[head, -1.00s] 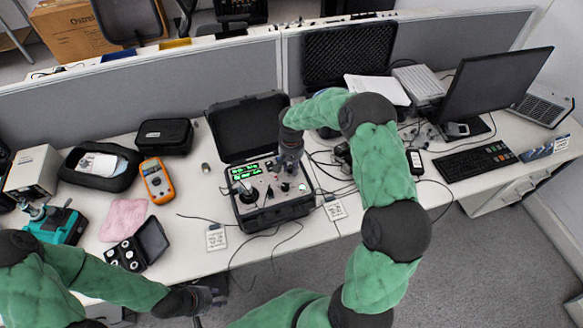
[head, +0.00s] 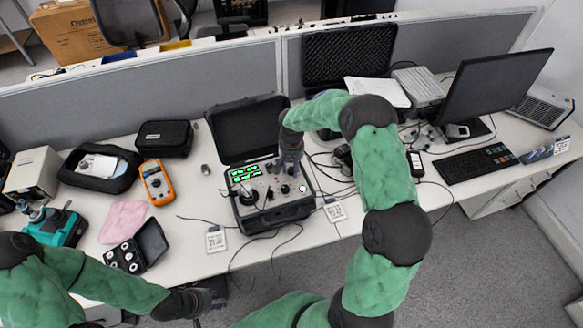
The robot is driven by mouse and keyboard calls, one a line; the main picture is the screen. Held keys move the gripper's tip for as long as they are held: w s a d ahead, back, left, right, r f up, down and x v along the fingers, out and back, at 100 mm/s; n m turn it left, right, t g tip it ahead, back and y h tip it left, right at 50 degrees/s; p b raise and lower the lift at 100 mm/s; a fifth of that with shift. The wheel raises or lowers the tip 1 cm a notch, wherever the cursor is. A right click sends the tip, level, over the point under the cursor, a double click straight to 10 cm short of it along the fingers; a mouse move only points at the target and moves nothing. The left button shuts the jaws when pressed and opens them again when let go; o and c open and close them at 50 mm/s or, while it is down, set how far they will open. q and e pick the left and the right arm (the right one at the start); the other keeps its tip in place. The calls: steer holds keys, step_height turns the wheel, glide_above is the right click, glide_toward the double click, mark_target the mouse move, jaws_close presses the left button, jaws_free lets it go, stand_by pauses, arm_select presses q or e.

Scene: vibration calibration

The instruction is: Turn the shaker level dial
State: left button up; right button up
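The shaker unit (head: 270,215) is a black open case with a grey panel, two lit green displays (head: 243,173) and several knobs. Its lid stands open at the back. My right gripper (head: 290,172) points down over the right part of the panel, at or just above the knobs there. Its fingers are small and dark, and I cannot tell whether they are closed on a dial. Which knob is the level dial is too small to read. My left gripper (head: 212,298) is off the table's front edge, away from the unit; its finger state is unclear.
An orange multimeter (head: 157,182), a black pouch (head: 164,138) and a pink cloth (head: 123,221) lie left of the unit. Cables run in front and to the right. A monitor (head: 494,85) and keyboard (head: 475,163) stand at right. A grey partition (head: 150,100) runs behind.

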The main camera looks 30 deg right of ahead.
mark_target(291, 169)
step_height(291, 169, up, 12)
stand_by(0.5)
steer(key=shift+f, duration=0.1)
